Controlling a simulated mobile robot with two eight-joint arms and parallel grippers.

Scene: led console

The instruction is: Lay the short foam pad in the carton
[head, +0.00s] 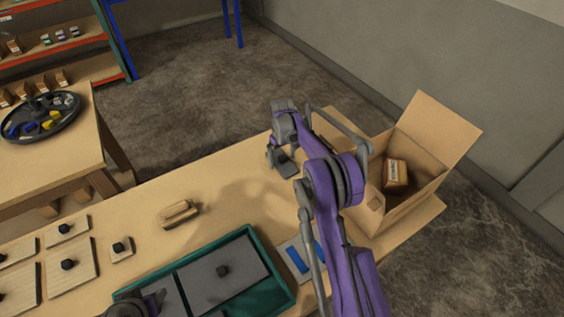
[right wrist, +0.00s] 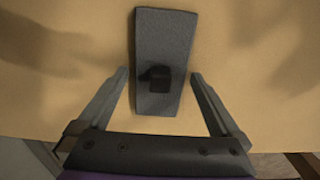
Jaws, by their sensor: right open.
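A small dark grey foam pad (right wrist: 165,35) with a black knob (right wrist: 158,75) lies on the wooden bench, between and ahead of my right gripper's fingers in the right wrist view. The pad (head: 286,165) also shows in the head view beside the gripper. My right gripper (head: 273,157) is open, with a gap on both sides of the knob; its fingers also show in the wrist view (right wrist: 160,78). The open carton (head: 418,206) stands at the bench's right end, with a labelled brown box (head: 395,174) inside. My left gripper (head: 143,304) is partly cut off at the bottom edge; its jaws are unclear.
A green tray (head: 283,292) holds larger grey pads (head: 240,262) with black knobs. A plate with blue strips (head: 297,257) lies beside it. A wooden block (head: 179,213) and several knobbed boards (head: 70,258) lie to the left. My right arm partly covers the carton's near side.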

